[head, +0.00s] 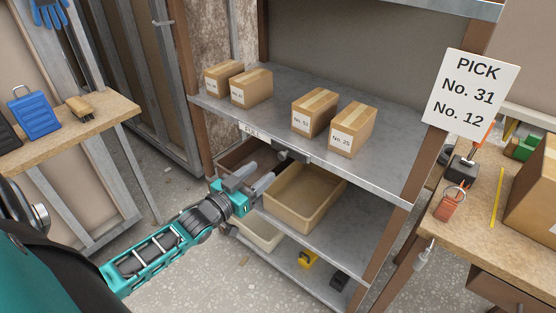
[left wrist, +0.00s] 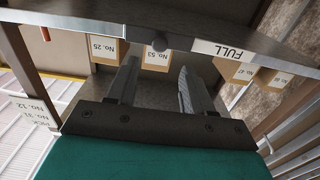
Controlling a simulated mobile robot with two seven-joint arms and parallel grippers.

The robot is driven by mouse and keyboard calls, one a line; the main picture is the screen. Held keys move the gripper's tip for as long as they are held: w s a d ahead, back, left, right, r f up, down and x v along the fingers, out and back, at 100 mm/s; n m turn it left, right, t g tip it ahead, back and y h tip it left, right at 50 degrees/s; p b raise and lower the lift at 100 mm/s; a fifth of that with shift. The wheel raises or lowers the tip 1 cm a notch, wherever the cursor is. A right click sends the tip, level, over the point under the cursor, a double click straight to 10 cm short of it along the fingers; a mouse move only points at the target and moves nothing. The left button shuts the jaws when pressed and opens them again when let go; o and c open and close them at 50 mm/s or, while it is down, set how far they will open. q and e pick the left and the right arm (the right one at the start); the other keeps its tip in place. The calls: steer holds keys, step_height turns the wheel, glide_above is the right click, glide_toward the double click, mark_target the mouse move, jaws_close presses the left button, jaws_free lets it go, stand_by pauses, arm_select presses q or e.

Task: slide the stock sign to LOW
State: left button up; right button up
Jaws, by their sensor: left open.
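The stock sign is on the front edge of the grey shelf. Its white FULL label (head: 248,128) is left of a dark knob (head: 285,156). In the left wrist view, which is turned over, the FULL label (left wrist: 223,49) is right of the round knob (left wrist: 158,42). No LOW label can be read. My left gripper (head: 258,178) is open and empty, just below and in front of the shelf edge. In the wrist view its fingers (left wrist: 156,75) point toward the shelf, with the knob between their lines and apparently just beyond the tips. My right gripper is not in view.
Several numbered cartons (head: 313,112) stand on the shelf. Under it are an open tan bin (head: 305,197) and a brown bin close to my left gripper. A PICK sign (head: 470,93) is at the right, above a workbench (head: 470,222). A blue case (head: 36,112) is on the left table.

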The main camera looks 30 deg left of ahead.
mark_target(280, 156)
arm_select(q)
steer(key=w, duration=0.5)
steer(key=w+b, duration=0.1)
steer(key=w, duration=0.2)
steer(key=shift+w+d, duration=0.1)
steer(key=shift+d, duration=0.25)
jaws_close()
